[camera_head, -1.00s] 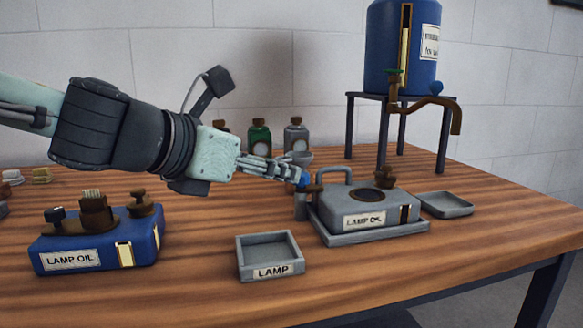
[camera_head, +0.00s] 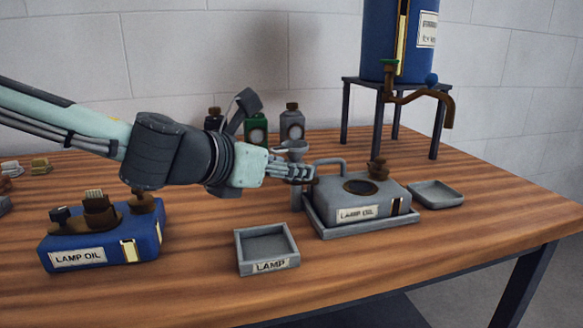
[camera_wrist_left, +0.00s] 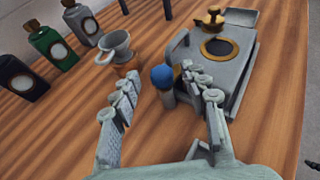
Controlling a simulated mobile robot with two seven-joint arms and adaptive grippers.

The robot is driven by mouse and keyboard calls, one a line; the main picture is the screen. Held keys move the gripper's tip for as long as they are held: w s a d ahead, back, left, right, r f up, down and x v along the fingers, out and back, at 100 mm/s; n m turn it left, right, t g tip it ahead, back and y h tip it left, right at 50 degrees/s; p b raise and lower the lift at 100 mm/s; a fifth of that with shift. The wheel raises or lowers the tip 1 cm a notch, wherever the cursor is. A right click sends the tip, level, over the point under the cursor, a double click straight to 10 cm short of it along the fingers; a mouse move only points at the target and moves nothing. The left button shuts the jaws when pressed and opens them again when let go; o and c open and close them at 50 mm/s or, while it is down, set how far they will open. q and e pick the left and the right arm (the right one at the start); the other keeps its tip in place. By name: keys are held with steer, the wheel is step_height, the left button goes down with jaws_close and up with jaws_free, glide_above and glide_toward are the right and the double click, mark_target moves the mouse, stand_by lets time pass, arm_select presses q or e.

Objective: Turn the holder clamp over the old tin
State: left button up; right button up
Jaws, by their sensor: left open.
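The old tin (camera_head: 365,205), grey with a handle and a "LAMP OIL" label, sits in a grey tray. Its top has a dark round opening (camera_wrist_left: 219,47) with a brass rim. The holder clamp is a post (camera_head: 297,199) at the tin's left side, with a blue knob (camera_wrist_left: 163,76) on it. My left gripper (camera_head: 306,172) is open at the top of the post and covers the knob in the head view. In the wrist view its fingers (camera_wrist_left: 160,82) lie either side of the knob, which is closer to the right finger. Contact cannot be told. My right gripper is not in view.
A grey funnel (camera_wrist_left: 116,45) stands behind the post, near several bottles (camera_head: 291,122). A blue lamp oil tin (camera_head: 105,238) stands left. An empty "LAMP" tray (camera_head: 267,249) is in front, and another tray (camera_head: 436,194) right. A blue drum (camera_head: 398,40) stands behind on a stand.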

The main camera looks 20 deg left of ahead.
arm_select(q)
steer(key=shift+w+d+f, duration=0.2)
steer(key=shift+w+f, duration=0.05)
steer(key=shift+w, duration=0.4)
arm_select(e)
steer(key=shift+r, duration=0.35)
arm_select(q)
jaws_close()
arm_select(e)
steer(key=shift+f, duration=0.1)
arm_select(q)
steer(key=shift+d+n+y+b, duration=0.15)
steer(key=shift+n+y+b, duration=0.45)
steer(key=shift+y+b, duration=0.2)
steer(key=shift+t, duration=0.3)
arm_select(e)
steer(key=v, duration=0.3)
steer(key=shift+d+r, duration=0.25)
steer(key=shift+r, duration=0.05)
arm_select(q)
jaws_free()
